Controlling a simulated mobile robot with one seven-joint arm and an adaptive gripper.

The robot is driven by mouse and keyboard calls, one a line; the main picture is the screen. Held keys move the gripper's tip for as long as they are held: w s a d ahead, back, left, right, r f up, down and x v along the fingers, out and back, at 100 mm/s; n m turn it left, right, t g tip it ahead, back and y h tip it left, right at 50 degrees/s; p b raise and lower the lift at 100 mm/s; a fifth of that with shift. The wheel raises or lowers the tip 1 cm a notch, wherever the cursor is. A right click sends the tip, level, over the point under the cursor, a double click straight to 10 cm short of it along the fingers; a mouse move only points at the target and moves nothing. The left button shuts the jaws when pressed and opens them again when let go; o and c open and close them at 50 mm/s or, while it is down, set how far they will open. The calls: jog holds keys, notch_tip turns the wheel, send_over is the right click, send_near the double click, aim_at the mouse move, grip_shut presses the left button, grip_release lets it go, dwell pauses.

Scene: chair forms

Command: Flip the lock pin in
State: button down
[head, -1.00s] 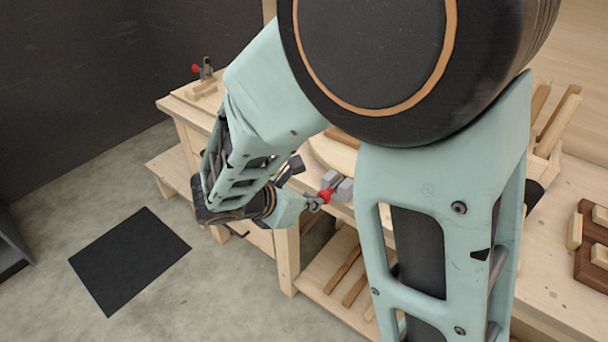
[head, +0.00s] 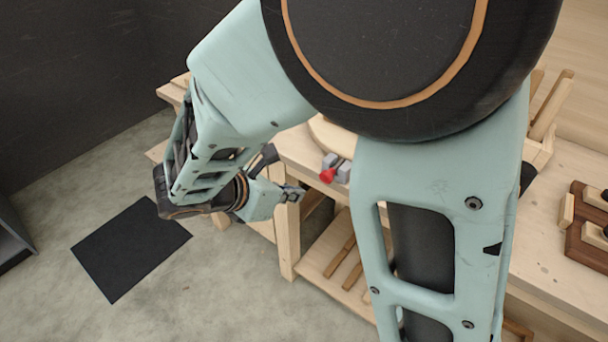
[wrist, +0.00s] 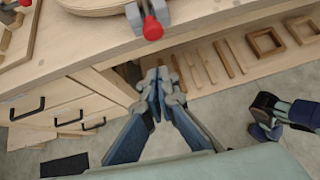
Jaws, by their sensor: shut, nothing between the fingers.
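A grey metal lock with a red knob (head: 327,175) sits at the front edge of the workbench in the head view. In the wrist view the red knob (wrist: 152,28) is at the top, with grey metal blocks (wrist: 147,13) behind it, beside a rounded wooden board (wrist: 100,5). My gripper (head: 295,194) is left of the knob, apart from it, off the bench's front edge. In the wrist view my gripper (wrist: 163,76) is shut and empty, below the knob in the picture. I cannot tell how far in the pin sits.
The bench (wrist: 70,58) has drawers with black handles (wrist: 68,117) under its top. A lower shelf (wrist: 215,80) holds wooden slats and square frames. A black mat (head: 130,248) lies on the floor. Open floor lies in front of the bench.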

jog(key=v, duration=0.5)
jog(key=shift+s+a+r, duration=0.15)
jog(key=shift+r, duration=0.15)
